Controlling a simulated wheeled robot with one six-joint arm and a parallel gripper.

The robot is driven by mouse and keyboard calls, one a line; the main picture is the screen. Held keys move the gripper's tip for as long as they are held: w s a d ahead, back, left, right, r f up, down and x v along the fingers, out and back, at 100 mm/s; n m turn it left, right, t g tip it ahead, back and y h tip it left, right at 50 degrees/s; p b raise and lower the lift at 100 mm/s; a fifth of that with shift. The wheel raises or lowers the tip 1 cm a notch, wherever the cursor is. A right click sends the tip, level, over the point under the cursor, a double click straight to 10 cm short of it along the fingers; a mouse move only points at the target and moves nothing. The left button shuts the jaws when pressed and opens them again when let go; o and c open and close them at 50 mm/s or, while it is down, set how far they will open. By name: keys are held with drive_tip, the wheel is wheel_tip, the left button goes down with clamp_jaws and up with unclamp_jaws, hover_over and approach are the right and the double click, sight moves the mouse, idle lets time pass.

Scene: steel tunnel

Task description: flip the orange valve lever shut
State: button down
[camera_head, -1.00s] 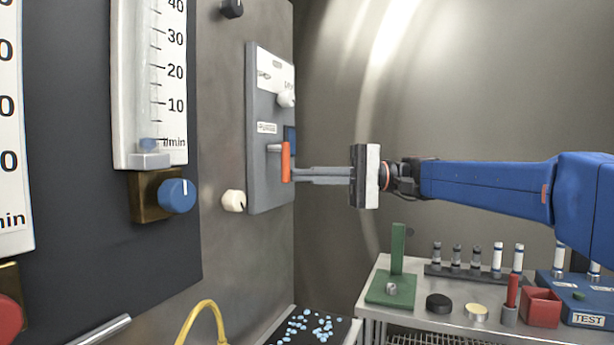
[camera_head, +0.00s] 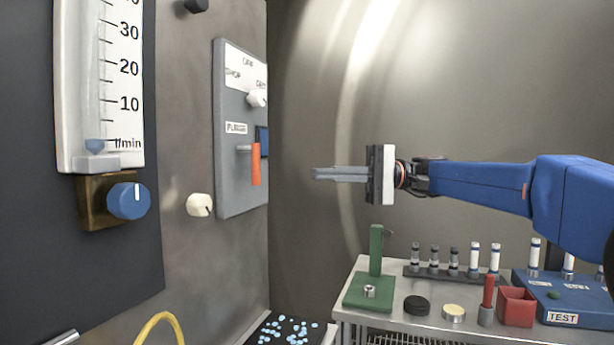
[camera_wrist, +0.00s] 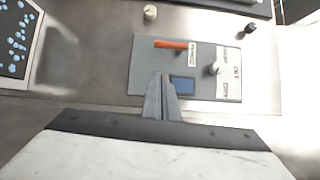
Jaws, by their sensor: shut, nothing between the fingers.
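The orange valve lever (camera_head: 256,164) hangs straight down from its grey pivot on a grey wall panel (camera_head: 230,180). In the wrist view the lever (camera_wrist: 171,44) shows beyond my fingertips, with a gap between. My gripper (camera_head: 316,173) is shut and empty, pointing left toward the panel, to the right of the lever and apart from it. In the wrist view my gripper (camera_wrist: 161,76) covers part of the panel's near edge, next to a blue square (camera_wrist: 183,86).
The panel also has a cream knob (camera_head: 257,98). Another cream knob (camera_head: 200,205) and a blue knob (camera_head: 129,201) are on the wall to the left. A bench (camera_head: 350,314) with a green stand (camera_head: 375,255) and several small items is below my arm.

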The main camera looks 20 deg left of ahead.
drive_tip(key=shift+v, duration=1)
drive_tip(key=s+d+f+m+t+h, duration=0.1)
drive_tip(key=s+d+f+t+h, duration=0.3)
drive_tip(key=s+d+f, duration=0.5)
drive_tip(key=s+d+f+m+t+h, duration=0.2)
drive_tip(key=s+d+f+t+h, duration=0.3)
drive_tip(key=d+f, duration=1.3)
drive_tip(key=s+d+f+m+t+h, duration=0.2)
drive_tip(key=s+d+f+t+h, duration=0.2)
drive_tip(key=s+d+f+h, duration=0.3)
drive_tip(key=s+d+f, duration=0.5)
drive_tip(key=d+f, duration=0.2)
drive_tip(key=f, duration=0.2)
drive_tip(key=shift+s+t, duration=0.35)
drive_tip(key=shift+t, duration=0.05)
drive_tip(key=shift+d, duration=0.1)
